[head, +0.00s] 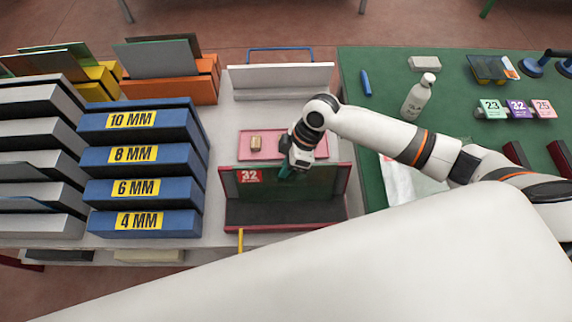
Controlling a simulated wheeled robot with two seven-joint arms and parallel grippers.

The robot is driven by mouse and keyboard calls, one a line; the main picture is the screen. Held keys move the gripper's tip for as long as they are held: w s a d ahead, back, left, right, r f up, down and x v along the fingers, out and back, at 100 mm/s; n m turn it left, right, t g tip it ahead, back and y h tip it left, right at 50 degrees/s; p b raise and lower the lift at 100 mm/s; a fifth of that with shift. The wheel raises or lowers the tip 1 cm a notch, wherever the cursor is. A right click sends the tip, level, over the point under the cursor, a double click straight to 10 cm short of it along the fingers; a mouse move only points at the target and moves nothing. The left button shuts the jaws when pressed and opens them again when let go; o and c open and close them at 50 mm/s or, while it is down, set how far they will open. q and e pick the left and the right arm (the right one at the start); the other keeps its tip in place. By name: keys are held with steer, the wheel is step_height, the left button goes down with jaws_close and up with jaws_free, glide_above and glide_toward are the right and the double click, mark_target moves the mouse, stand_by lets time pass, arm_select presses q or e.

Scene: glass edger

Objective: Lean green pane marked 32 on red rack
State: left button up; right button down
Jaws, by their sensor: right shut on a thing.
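The green pane (310,184) carries a red label with 32 at its upper left. It stands tilted in the red rack (226,208), in front of the rack's back, with its lower edge at or close to the dark base; exact contact is hard to tell. My right gripper (287,171) comes down from above and is shut on the pane's upper edge near its middle. The gripper hides part of that edge. My left gripper is not in view.
Behind the rack lies a pink tray (318,147) with a brass-coloured block (256,143). A grey-white rack (280,80) stands farther back. Blue labelled shelves (152,160) rise close on the left. A green mat (385,65) with a bottle (418,98) lies to the right.

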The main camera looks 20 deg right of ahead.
steer(key=c, duration=1.6)
jaws_free()
steer(key=shift+c, duration=0.2)
steer(key=shift+o, duration=0.6)
steer(key=shift+s+r, duration=0.1)
steer(key=shift+s, duration=0.05)
steer(key=shift+d, duration=0.1)
steer(key=shift+w+d+r, duration=0.1)
steer(key=shift+w+r, duration=0.15)
steer(key=s+b+v, duration=0.1)
steer(key=b+v, duration=0.1)
steer(key=v, duration=0.9)
steer(key=shift+w+r, duration=0.2)
steer(key=shift+s+f, duration=0.1)
